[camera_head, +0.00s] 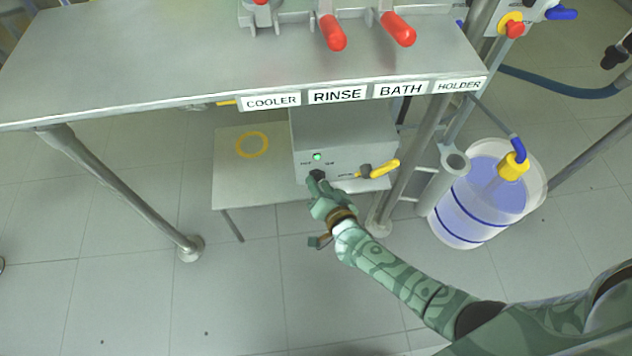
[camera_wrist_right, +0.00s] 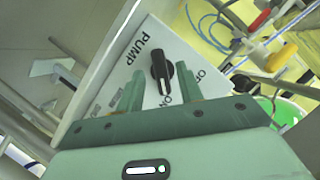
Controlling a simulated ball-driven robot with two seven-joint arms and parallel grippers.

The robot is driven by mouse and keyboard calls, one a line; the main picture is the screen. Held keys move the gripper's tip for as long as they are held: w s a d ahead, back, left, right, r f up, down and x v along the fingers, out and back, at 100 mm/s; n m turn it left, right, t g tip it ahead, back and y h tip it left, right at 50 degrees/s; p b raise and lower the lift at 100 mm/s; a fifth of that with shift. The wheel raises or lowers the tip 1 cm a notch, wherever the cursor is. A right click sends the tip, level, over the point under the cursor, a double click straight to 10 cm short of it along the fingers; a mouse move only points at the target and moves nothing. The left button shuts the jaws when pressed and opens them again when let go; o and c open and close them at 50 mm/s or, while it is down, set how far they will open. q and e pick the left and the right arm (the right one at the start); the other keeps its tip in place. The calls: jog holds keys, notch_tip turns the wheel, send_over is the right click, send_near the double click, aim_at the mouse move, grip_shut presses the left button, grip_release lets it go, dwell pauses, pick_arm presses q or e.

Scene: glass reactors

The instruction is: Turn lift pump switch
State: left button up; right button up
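The pump switch (camera_wrist_right: 159,68) is a black rotary knob on a pale panel with "PUMP" lettering (camera_wrist_right: 138,52). A white mark on the knob points towards my gripper, near lettering that looks like "ON". My right gripper (camera_wrist_right: 159,84) is open, with one finger on each side of the knob and a visible gap to both. In the head view my right gripper (camera_head: 317,182) is at the front of the grey pump box (camera_head: 345,135), just at the dark knob (camera_head: 317,174). A small green light (camera_head: 317,156) shows above the knob. My left gripper is not in view.
A steel table (camera_head: 200,50) labelled COOLER, RINSE, BATH and HOLDER overhangs the box. A yellow-handled valve (camera_head: 384,168) sits right of the knob. A table leg (camera_head: 410,160) and a bucket of blue liquid (camera_head: 485,205) stand further right. The floor in front is clear.

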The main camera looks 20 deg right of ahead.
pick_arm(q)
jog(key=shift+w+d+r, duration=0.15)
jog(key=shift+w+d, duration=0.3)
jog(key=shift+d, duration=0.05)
pick_arm(e)
jog(key=shift+w+f, duration=0.1)
jog(key=shift+w, duration=0.55)
jog(key=c, duration=0.6)
jog(key=shift+c, duration=0.2)
